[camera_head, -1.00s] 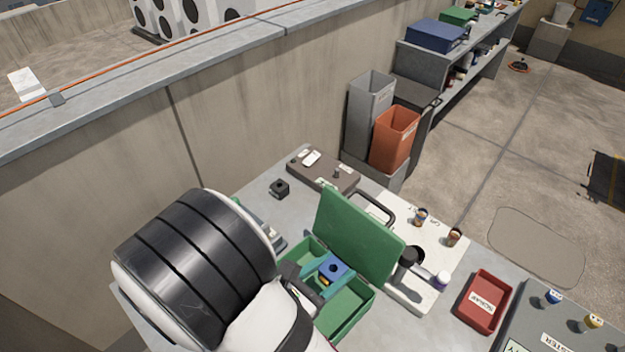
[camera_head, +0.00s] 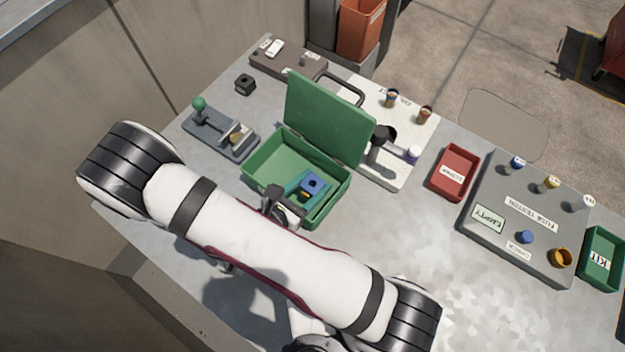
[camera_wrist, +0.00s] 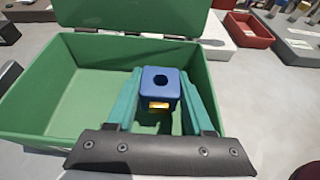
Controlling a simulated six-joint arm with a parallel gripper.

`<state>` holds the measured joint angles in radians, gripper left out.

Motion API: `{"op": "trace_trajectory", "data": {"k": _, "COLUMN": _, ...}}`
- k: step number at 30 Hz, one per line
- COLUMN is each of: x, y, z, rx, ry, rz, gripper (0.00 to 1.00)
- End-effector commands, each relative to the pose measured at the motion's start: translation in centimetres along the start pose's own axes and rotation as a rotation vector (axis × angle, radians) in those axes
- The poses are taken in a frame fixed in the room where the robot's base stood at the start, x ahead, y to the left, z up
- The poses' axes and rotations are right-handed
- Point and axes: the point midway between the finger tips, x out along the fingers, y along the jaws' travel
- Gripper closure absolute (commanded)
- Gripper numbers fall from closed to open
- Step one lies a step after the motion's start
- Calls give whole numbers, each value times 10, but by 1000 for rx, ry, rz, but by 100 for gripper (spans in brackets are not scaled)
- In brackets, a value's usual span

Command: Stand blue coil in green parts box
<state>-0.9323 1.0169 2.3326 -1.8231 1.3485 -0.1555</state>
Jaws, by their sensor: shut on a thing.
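The blue coil (camera_head: 314,182) is a small block with a dark round hole in its top and a yellow-orange patch on its side. It also shows in the wrist view (camera_wrist: 159,84), upright between the teal fingers of my gripper (camera_wrist: 160,98). My gripper (camera_head: 309,187) is shut on it, inside the outline of the green parts box (camera_head: 262,170), towards its right end. The box's lid (camera_head: 325,120) stands open at the back. The coil's underside is hidden, so I cannot tell whether it touches the box floor.
Left of the box is a grey fixture with a green knob (camera_head: 199,103), and a black block (camera_head: 245,84). To the right are a red bin (camera_head: 455,172), a grey tester panel (camera_head: 500,235) and a green kit bin (camera_head: 603,258).

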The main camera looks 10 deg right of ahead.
Motion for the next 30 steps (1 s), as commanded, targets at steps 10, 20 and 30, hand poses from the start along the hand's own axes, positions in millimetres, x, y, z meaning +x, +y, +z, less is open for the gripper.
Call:
{"op": "trace_trajectory", "data": {"k": 10, "x": 2, "y": 0, "z": -4, "rx": -2, "ry": 1, "rz": 0, "gripper": 26}}
{"op": "trace_trajectory", "data": {"k": 20, "x": 2, "y": 0, "z": -5, "rx": -3, "ry": 2, "rz": 1, "gripper": 18}}
{"op": "trace_trajectory", "data": {"k": 30, "x": -34, "y": 2, "z": 7, "rx": -1, "ry": 2, "rz": 8, "gripper": 18}}
